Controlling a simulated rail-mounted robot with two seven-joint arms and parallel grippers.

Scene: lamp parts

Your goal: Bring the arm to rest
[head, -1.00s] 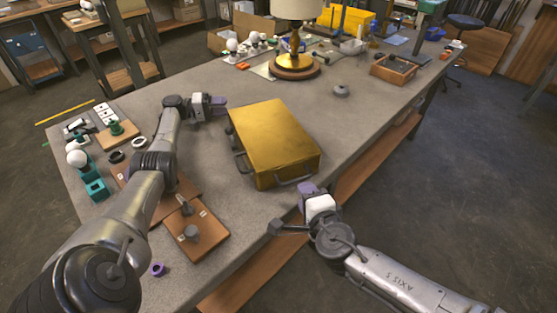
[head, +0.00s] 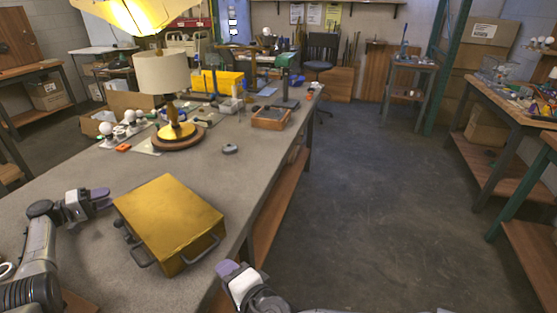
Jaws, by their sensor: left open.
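My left gripper (head: 98,198) is open and empty at the left side of the yellow case (head: 170,218), over the table. Its purple fingertips are near the case's far left corner, and I cannot tell whether they touch it. My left arm runs down to the bottom left edge. My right gripper (head: 228,270) is at the bottom, off the table's front edge, close to the case's handle side. Only its purple tip and white body show, and its jaw opening cannot be made out. The case lies closed and flat on the table.
A table lamp (head: 162,75) with a cream shade stands behind the case on the table (head: 225,180). A small grey round part (head: 230,149) and a wooden tray (head: 271,118) are farther back. White bulbs (head: 106,128) stand at the left. The floor at right is clear.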

